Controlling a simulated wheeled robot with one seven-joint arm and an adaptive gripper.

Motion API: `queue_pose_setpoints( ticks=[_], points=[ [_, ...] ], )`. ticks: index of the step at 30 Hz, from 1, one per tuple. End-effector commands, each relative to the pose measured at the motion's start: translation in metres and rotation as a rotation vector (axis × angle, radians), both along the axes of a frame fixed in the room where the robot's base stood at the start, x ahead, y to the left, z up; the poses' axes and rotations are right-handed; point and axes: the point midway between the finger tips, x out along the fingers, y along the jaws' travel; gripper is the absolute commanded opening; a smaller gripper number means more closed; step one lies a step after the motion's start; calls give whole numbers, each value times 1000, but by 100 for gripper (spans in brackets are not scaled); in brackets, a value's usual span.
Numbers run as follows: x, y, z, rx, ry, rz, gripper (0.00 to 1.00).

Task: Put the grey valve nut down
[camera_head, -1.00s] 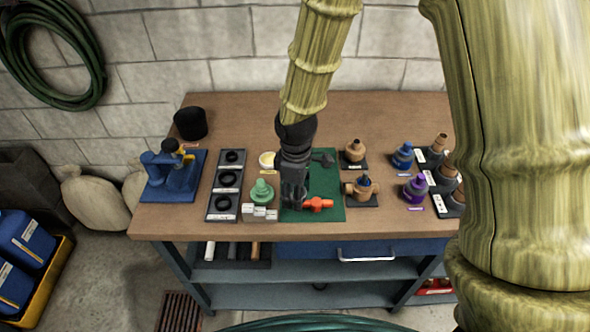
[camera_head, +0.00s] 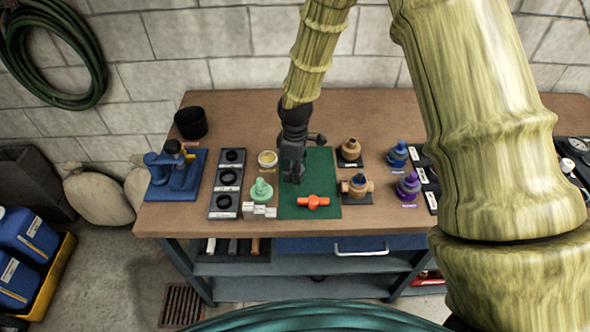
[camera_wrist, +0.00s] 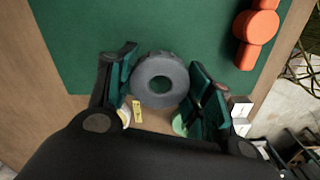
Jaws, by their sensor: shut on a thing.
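The grey valve nut (camera_wrist: 160,80) is a thick ring with a round hole, held between the two fingers of my gripper (camera_wrist: 165,82) in the wrist view. In the head view my gripper (camera_head: 292,178) points down over the left part of the green mat (camera_head: 325,169). The nut cannot be made out clearly there. I cannot tell whether the nut touches the mat or hangs above it. An orange valve piece (camera_head: 313,202) lies on the front part of the mat, right of and nearer than my gripper; it also shows in the wrist view (camera_wrist: 256,32).
Left of the mat stand a mint-green fitting (camera_head: 261,190), a small bowl (camera_head: 267,159) and a black tray of rings (camera_head: 215,207). Brass fittings (camera_head: 357,186) stand to its right. A blue vise (camera_head: 172,178) is farther left. The mat's right half is bare behind the orange piece.

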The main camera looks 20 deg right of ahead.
Motion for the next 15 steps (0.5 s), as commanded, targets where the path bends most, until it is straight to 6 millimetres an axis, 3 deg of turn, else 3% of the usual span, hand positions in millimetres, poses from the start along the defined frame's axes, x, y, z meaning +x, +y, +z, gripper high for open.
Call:
queue_pose_setpoints(
  ticks=[6,15],
  points=[
    [0,0,-14,0,0,-1,24],
    [0,0,-17,0,0,0,24]
  ],
)
